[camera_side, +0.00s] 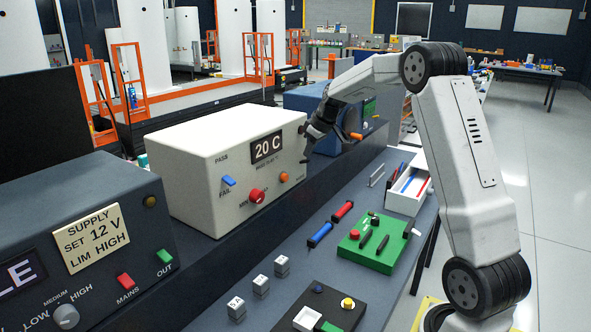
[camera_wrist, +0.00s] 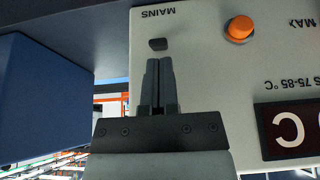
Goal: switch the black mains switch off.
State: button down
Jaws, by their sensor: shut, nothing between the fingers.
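The black mains switch (camera_wrist: 158,44) is a small dark rocker on the cream panel of the box (camera_side: 207,185), under an upside-down MAINS label in the wrist view. I cannot tell which way it is set. My gripper (camera_wrist: 158,62) is shut and empty, its two fingers side by side, with the tips just below the switch in that picture. Whether they touch the panel is unclear.
An orange round button (camera_wrist: 240,28) sits beside the switch. The box also has a 20 C display (camera_side: 267,148), a red knob (camera_side: 257,195) and a blue lever (camera_side: 228,181). A blue box (camera_wrist: 45,95) stands close by. A supply unit (camera_side: 85,235) is at left.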

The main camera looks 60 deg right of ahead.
jog(key=shift+w+f, duration=0.2)
jog(key=shift+f, duration=0.2)
jog(key=shift+s+f+t, duration=0.3)
jog(key=shift+s+t, duration=0.15)
jog(key=shift+t, duration=0.65)
dwell(0.9)
jog(key=shift+s+f+t, duration=0.3)
jog(key=shift+f+t, duration=0.1)
jog(key=shift+t, duration=0.6)
jog(key=shift+f, duration=0.1)
jog(key=shift+s+f, duration=0.2)
jog(key=shift+f, duration=0.1)
jog(key=shift+r, duration=0.2)
jog(key=shift+r, duration=0.6)
